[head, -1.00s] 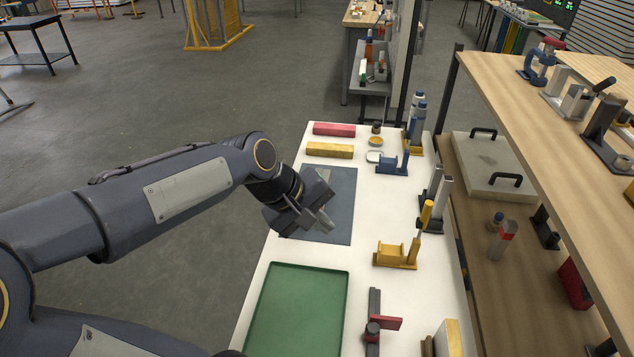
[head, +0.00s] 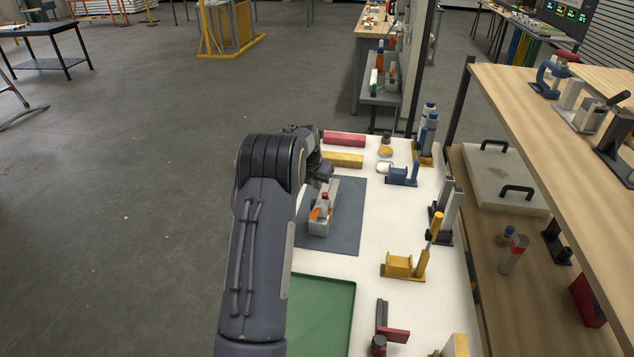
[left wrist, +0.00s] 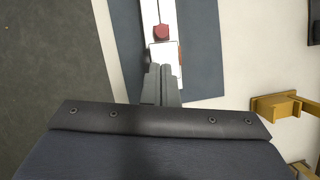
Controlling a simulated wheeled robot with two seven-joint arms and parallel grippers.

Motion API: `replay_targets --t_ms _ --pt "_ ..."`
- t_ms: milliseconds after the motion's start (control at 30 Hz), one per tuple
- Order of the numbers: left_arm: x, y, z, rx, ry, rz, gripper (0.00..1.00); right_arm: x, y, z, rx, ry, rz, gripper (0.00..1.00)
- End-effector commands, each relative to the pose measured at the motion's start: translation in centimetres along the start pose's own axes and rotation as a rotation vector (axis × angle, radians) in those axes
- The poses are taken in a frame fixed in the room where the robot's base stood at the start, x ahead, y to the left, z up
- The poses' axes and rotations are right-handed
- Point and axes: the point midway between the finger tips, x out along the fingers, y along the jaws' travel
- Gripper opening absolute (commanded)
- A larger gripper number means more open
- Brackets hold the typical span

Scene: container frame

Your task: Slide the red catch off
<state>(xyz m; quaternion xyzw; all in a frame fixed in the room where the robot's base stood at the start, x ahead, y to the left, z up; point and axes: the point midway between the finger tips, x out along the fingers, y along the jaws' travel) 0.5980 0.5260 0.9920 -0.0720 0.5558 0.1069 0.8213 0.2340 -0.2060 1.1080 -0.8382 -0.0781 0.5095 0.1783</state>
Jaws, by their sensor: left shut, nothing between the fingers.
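A light grey block (head: 320,225) with orange parts lies on the dark blue mat (head: 347,240) on the white table. The red catch (head: 324,196) sits on top of it; it also shows in the left wrist view (left wrist: 161,32). My left gripper (left wrist: 160,70) is shut and empty, its fingertips over the pale block and close to the red catch. I cannot tell whether they touch it. In the head view my left wrist hangs beyond the far end of the block, and the fingers are mostly hidden. My right gripper is not in view.
A green tray (head: 322,283) lies in front of the mat. Red (head: 344,139) and yellow (head: 342,160) bars lie behind it. Blue (head: 400,173) and yellow (head: 402,265) fixtures stand along the right of the table. A shelf rises further right.

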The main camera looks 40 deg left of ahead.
Motion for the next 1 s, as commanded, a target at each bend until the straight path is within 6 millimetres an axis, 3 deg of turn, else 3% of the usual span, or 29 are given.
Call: replay_targets --t_ms 200,400,1000 --pt "4.0 0.0 0.0 0.001 0.003 -0.001 0.00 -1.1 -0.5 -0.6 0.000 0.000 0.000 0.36" --pt "6.4 0.0 0.0 0.002 0.001 -0.001 0.00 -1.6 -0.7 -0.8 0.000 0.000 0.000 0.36" --pt "7.5 -0.1 0.3 0.004 -0.001 -0.001 0.00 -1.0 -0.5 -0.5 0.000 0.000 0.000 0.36"
